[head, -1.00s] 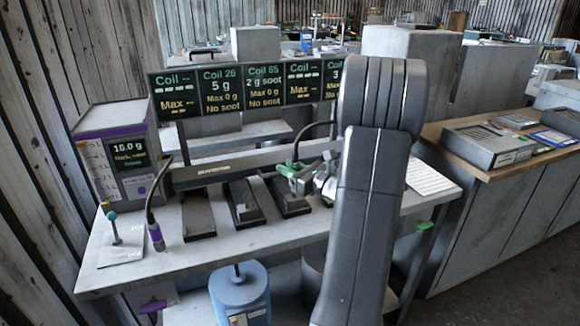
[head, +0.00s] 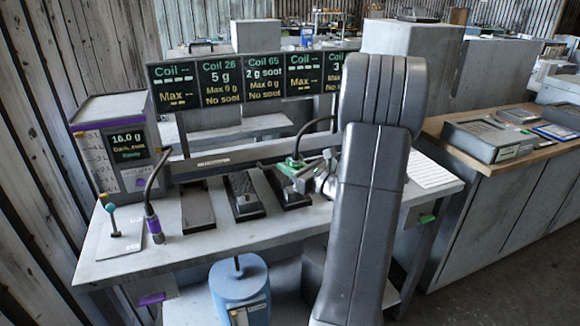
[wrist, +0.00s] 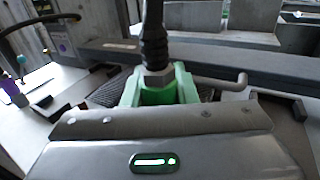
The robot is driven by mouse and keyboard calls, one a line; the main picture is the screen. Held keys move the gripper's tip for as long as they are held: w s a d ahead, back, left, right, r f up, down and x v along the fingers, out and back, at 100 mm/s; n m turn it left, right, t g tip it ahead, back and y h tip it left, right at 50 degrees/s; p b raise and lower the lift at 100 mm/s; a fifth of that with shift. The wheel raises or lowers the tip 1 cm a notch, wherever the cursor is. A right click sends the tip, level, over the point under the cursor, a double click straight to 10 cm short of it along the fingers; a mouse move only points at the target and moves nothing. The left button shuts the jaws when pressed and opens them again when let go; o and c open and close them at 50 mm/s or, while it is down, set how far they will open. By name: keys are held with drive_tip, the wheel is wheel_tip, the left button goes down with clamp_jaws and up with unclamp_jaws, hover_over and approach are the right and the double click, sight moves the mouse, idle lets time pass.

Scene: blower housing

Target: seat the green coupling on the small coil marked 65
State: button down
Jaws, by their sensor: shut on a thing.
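The green coupling (head: 291,165) is at the back end of the rightmost dark tray (head: 290,196) on the bench, as the head view shows. My gripper (head: 304,177) is shut on it. In the wrist view the coupling (wrist: 160,94) stands roughly upright between the jaws, with a metal nut and black hose (wrist: 154,38) rising from its top. The small coil marked 65 cannot be made out; the coupling and gripper hide what lies beneath. I cannot tell whether the coupling touches anything below. The display panel for Coil 65 (head: 265,80) reads 2 g soot.
Two more dark trays (head: 197,208) lie to the left. A purple-trimmed box with a screen (head: 118,150), a purple-ended wand (head: 155,228) and a teal-topped stand (head: 113,220) occupy the bench's left. A bent metal rod (wrist: 225,82) is right of the coupling.

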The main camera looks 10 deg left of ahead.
drive_tip(key=shift+f+b, duration=0.65)
drive_tip(key=shift+f, duration=0.25)
drive_tip(key=c, duration=1.1)
unclamp_jaws()
drive_tip(key=v, duration=1.3)
drive_tip(key=shift+s+d+b, duration=0.2)
drive_tip(key=shift+d+b, duration=0.15)
drive_tip(key=shift+b, duration=0.05)
drive_tip(key=p+x, duration=0.1)
drive_tip(key=x, duration=1.3)
drive_tip(key=shift+d+r, duration=0.1)
drive_tip(key=shift+r, duration=0.1)
